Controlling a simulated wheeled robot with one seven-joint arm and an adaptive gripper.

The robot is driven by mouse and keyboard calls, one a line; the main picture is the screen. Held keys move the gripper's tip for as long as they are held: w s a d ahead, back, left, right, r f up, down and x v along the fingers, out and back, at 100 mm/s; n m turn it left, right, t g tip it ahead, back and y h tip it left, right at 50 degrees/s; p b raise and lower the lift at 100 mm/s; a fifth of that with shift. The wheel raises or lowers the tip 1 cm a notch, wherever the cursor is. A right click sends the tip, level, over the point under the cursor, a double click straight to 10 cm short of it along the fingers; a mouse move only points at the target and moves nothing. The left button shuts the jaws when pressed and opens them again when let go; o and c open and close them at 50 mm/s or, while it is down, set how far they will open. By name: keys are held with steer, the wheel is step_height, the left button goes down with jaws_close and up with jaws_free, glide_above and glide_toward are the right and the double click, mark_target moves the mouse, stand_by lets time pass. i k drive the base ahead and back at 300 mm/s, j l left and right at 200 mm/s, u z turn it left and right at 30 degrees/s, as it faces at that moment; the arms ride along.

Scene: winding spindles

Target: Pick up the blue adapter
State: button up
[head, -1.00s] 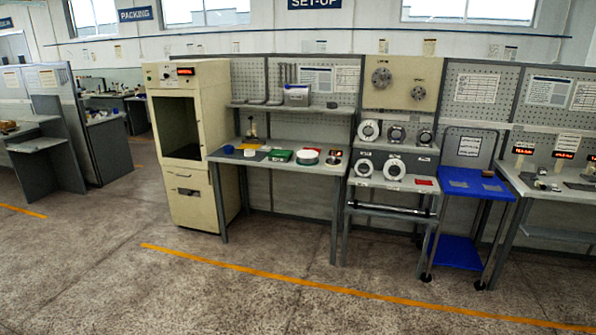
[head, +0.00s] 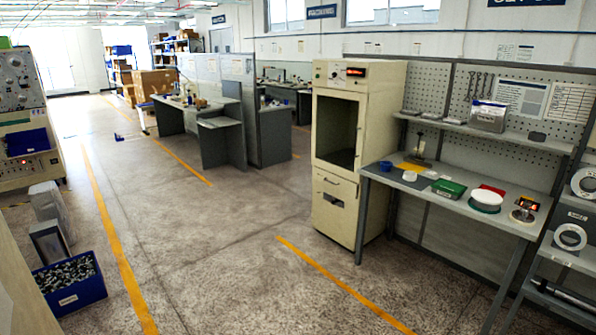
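A small round blue piece (head: 385,166), which looks like the blue adapter, sits at the left back part of the grey workbench (head: 470,217) in the head view. It is too small to make out its shape fully. Beside it are a yellow sheet and a small white round part (head: 409,176). My gripper is not in view.
A tall cream cabinet (head: 334,190) stands left of the workbench. The bench also holds a green box (head: 449,189) and a green-and-white round dish (head: 486,199). A blue bin of metal parts (head: 68,284) lies at lower left. The middle floor is clear.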

mark_target(386, 166)
steer(key=i+u, duration=0.35)
steer(key=i, duration=1.05)
steer(key=i+z, duration=0.45)
steer(key=i+j+z, duration=0.15)
steer(key=i+z, duration=0.3)
steer(key=i+j+z, duration=0.25)
steer(key=z, duration=0.25)
steer(key=i+j+z, duration=0.7)
steer(key=j+z, duration=0.25)
steer(key=j, duration=0.15)
steer(key=i+j+z, duration=0.25)
steer(key=j, duration=0.15)
steer(key=j+z, duration=0.2)
steer(key=j, duration=0.15)
steer(key=j+z, duration=0.25)
steer(key=j, duration=0.2)
steer(key=i, duration=0.05)
